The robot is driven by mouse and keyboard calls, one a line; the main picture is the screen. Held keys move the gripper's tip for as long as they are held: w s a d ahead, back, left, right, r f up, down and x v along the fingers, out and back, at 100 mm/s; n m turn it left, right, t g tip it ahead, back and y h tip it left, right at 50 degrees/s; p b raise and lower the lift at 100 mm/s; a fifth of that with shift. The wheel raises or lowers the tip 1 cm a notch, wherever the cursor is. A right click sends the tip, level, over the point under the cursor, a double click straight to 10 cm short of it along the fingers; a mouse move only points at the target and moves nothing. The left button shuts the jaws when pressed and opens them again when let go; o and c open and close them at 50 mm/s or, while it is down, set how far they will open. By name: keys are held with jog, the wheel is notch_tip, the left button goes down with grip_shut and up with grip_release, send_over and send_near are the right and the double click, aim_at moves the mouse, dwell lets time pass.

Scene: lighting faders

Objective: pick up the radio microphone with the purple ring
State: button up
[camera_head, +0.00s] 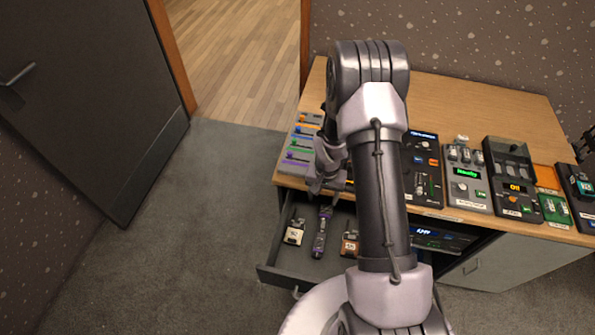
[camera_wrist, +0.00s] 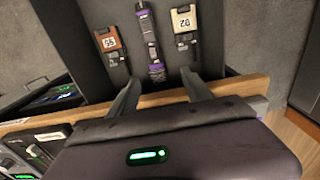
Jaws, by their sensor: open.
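The radio microphone with the purple ring (camera_head: 322,231) lies in the open drawer (camera_head: 272,272) below the desk. In the wrist view the microphone (camera_wrist: 149,40) is dark with purple bands and lies lengthwise, just beyond the fingers. My gripper (camera_head: 325,184) is above the desk's front edge, near the drawer. In the wrist view its two fingers (camera_wrist: 160,78) are apart, with nothing between them but part of the view toward the microphone and the desk edge. They do not appear to touch the microphone.
A beige-labelled pack (camera_head: 294,232) lies left of the microphone and an orange-labelled pack (camera_head: 349,243) right of it, both in the drawer. The wooden desk (camera_head: 480,105) carries several fader consoles (camera_head: 466,178). A dark door (camera_head: 90,100) stands at left; carpet (camera_head: 190,240) is clear.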

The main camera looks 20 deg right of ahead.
aim_at(323, 224)
jog(key=f+b, duration=0.1)
jog(key=f, duration=0.3)
jog(key=s+f+b, duration=0.1)
jog(key=f+b, duration=0.1)
jog(key=f, duration=0.3)
jog(key=f+b, duration=0.1)
jog(key=f, duration=0.3)
jog(key=shift+s+d+f, duration=0.15)
jog(key=shift+f, duration=0.15)
jog(key=f+b, duration=0.2)
jog(key=f, duration=0.1)
jog(key=f+b, duration=0.1)
jog(key=f, duration=0.1)
jog(key=shift+s+d+f, duration=0.2)
jog(key=shift+s+f, duration=0.05)
jog(key=shift+s, duration=0.05)
jog(key=shift+r, duration=0.15)
jog(key=shift+c, duration=0.7)
grip_shut()
